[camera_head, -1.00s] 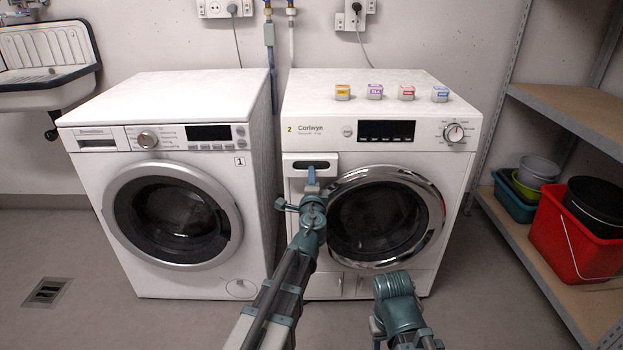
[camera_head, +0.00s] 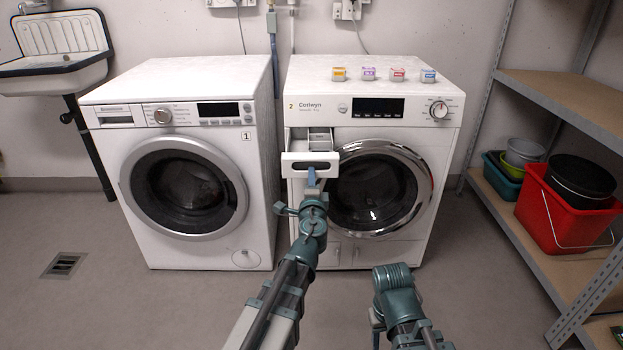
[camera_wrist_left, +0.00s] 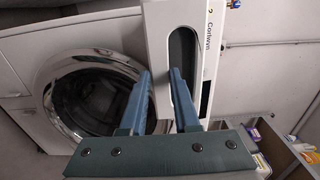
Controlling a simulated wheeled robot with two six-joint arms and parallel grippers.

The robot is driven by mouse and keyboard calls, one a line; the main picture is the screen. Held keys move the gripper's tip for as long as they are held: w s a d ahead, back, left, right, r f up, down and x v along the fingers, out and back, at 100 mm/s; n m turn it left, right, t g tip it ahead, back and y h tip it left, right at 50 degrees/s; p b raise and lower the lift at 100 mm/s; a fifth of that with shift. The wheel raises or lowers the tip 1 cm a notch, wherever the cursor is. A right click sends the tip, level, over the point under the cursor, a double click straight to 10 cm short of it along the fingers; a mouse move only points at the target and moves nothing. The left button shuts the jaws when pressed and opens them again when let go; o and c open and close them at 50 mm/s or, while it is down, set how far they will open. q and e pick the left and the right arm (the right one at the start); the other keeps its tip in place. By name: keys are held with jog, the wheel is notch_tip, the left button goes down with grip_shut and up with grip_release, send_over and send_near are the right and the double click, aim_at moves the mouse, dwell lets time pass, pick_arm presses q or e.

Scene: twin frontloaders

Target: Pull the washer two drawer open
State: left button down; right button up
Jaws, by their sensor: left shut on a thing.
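Washer two (camera_head: 400,235) is the right-hand white machine, marked 2 and "Corlwyn", with a chrome-ringed round door. Its drawer (camera_head: 296,164) stands out from the upper left of the front, and pale inner compartments show behind its front panel. My left gripper (camera_head: 311,178) is at the drawer front and shut on its handle. In the left wrist view, the two blue fingers (camera_wrist_left: 161,82) reach to the handle slot (camera_wrist_left: 183,65), one finger on the slot side and one by the panel edge. Part of my right arm shows in the head view, but its gripper does not.
Washer one (camera_head: 190,215) stands close on the left, its round door shut. Several small coloured boxes (camera_head: 368,74) sit on top of washer two. At the right is a shelf (camera_head: 560,95) with buckets (camera_head: 560,210) below. The floor in front is clear around my arms.

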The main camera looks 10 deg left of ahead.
pick_arm(q)
jog(key=c, duration=0.6)
grip_release()
jog(key=shift+c, duration=0.2)
